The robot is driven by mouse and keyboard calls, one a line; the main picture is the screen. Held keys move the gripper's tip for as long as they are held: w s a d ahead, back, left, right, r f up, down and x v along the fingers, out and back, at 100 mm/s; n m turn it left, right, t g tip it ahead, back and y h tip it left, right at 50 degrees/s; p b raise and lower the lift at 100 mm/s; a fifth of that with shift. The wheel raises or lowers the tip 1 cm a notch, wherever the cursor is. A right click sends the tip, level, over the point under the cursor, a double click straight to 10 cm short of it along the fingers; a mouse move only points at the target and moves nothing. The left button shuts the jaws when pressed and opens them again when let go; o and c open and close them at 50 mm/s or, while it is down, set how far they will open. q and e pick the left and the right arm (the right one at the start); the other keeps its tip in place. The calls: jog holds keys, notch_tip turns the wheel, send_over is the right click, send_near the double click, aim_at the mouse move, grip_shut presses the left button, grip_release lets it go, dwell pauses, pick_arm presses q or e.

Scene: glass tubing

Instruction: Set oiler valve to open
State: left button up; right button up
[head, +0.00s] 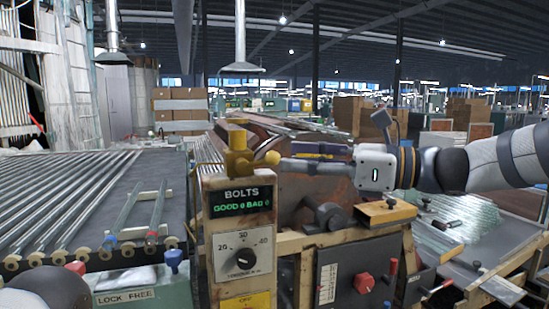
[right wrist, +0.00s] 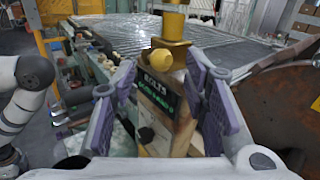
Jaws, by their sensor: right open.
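The yellow oiler valve (head: 238,150) stands upright on top of the BOLTS panel post in the head view. Its round yellow knob (head: 272,158) sticks out to the right. In the right wrist view the valve (right wrist: 174,22) is at the top middle, with the knob (right wrist: 161,57) facing the camera between the finger pads. My right gripper (head: 285,164) reaches in from the right, its fingers close to the knob. In the wrist view the gripper (right wrist: 162,76) is open, with one pad on each side; contact cannot be told. My left gripper is not visible.
Below the valve is the BOLTS panel (head: 240,240) with a display and black dial. A grey box with a red knob (head: 363,283) stands lower right. Metal tubes lie on a rack (head: 60,215) at left. A rusty drum (head: 310,190) is behind my right gripper.

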aim_at(279, 158)
jog(key=x, duration=0.5)
jog(key=shift+w+a, duration=0.15)
jog(key=shift+a, duration=0.05)
jog(key=shift+d, duration=0.1)
grip_shut()
